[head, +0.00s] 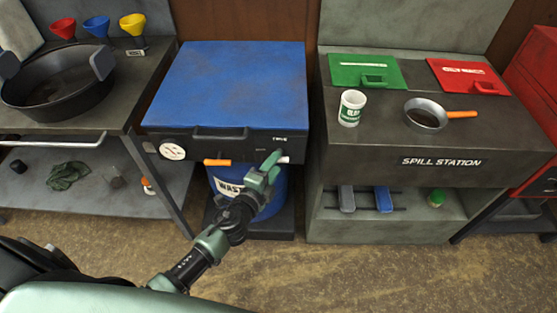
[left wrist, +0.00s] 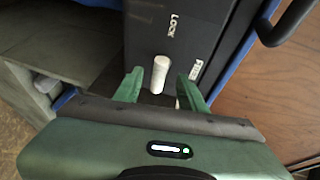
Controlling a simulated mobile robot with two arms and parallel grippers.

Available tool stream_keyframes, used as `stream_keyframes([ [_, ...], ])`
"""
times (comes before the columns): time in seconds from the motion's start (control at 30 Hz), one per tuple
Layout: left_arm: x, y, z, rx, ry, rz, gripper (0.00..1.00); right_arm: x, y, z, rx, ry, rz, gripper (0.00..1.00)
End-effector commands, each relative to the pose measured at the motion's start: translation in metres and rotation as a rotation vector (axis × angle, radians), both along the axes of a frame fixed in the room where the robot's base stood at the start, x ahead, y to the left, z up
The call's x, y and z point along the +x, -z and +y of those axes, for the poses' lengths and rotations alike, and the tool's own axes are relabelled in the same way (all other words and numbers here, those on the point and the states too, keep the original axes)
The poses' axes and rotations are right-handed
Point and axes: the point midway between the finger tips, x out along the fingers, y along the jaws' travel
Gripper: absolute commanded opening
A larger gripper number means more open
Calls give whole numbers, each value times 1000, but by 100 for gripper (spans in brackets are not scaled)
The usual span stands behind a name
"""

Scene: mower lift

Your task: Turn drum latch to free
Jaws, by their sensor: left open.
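The drum latch is a short white lever (left wrist: 160,73) on the dark front panel (left wrist: 187,45). A LOCK label (left wrist: 173,26) and what looks like a FREE label (left wrist: 195,69) are printed beside it. My left gripper (left wrist: 160,90) is open, with one green finger on each side of the lever; I cannot tell whether either touches it. In the head view my left gripper (head: 270,165) is at the right part of the front of the blue-lidded unit (head: 240,85), and largely hides the latch. My right gripper is not in view.
A blue waste drum (head: 272,194) stands under the unit. An orange handle (head: 217,162), a gauge (head: 172,150) and a dark lid handle (head: 220,133) are left of the gripper. The spill station (head: 430,145) stands close on the right. The floor in front is clear.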

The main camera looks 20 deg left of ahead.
Motion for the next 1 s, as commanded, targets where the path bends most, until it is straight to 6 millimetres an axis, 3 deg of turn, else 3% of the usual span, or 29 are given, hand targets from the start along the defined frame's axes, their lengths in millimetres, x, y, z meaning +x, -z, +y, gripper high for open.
stream_keyframes([
  [0.2, 18, 4, -3, -2, -1, 1, 41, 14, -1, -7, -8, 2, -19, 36],
  [0.47, 19, 4, -3, -2, 0, 1, 41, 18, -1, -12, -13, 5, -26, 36],
  [0.6, 19, 4, -2, -2, 0, 1, 5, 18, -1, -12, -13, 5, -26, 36],
  [0.63, 19, 4, -2, -2, 0, 1, 0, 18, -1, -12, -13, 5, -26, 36],
  [1.0, 19, 2, -3, 32, 1, 14, 0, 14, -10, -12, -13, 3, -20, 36],
])
